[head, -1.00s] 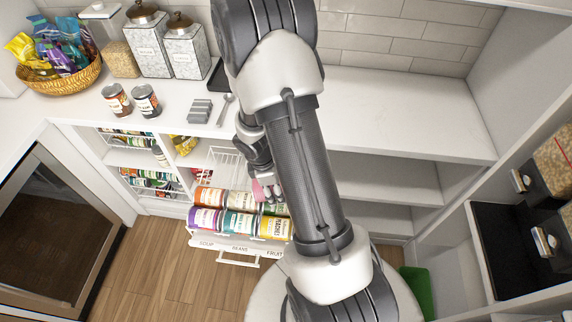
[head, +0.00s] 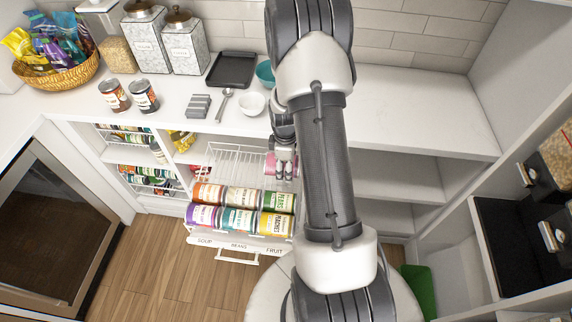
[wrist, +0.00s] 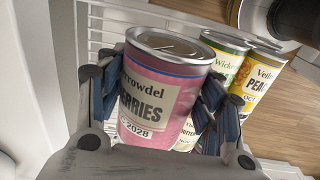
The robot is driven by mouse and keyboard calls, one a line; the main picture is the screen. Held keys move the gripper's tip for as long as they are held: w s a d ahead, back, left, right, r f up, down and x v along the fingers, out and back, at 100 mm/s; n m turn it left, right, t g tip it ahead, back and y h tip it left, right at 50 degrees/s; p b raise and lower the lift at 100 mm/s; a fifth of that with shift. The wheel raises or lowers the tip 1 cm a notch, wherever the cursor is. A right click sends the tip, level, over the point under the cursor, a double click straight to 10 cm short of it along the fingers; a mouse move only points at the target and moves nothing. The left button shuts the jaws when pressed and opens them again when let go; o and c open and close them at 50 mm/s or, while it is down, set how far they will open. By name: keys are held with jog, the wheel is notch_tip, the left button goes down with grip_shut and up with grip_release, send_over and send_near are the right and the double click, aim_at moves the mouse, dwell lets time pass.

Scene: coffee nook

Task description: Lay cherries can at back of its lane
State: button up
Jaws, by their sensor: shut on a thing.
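The pink cherries can (wrist: 158,98) is held between the fingers of my gripper (wrist: 165,88) in the wrist view, label facing the camera and silver lid up. In the head view my gripper (head: 284,163) holds the pink can (head: 269,169) over the back of the pull-out can rack (head: 235,158), at the fruit side. The fruit lane has a yellow peaches can (head: 275,225) in front and a green pears can (head: 278,202) behind it. Both also show in the wrist view, peaches (wrist: 255,78) and pears (wrist: 226,60). Whether the held can touches the rack is unclear.
Soup and beans lanes hold more cans, such as a purple one (head: 202,215) and a teal one (head: 238,220). The wire back of those lanes looks bare. The counter above carries a white bowl (head: 251,104) and black tray (head: 232,69).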

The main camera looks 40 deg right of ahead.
jog(key=shift+w+d+f+b, duration=0.15)
jog(key=shift+f+b, duration=0.75)
jog(key=shift+f, duration=0.45)
jog(key=shift+w+d+f+b, duration=0.1)
jog(key=shift+d+f+b, duration=0.05)
jog(key=shift+f+b, duration=1)
jog(key=shift+w+d+f+b, duration=0.15)
jog(key=shift+f+b, duration=0.55)
jog(key=shift+f, duration=0.85)
jog(key=o, duration=1.6)
jog(key=shift+o, duration=0.7)
jog(key=shift+o, duration=1.3)
jog(key=shift+s, duration=0.1)
jog(key=shift+r+p, duration=3.6)
jog(key=shift+r, duration=1.4)
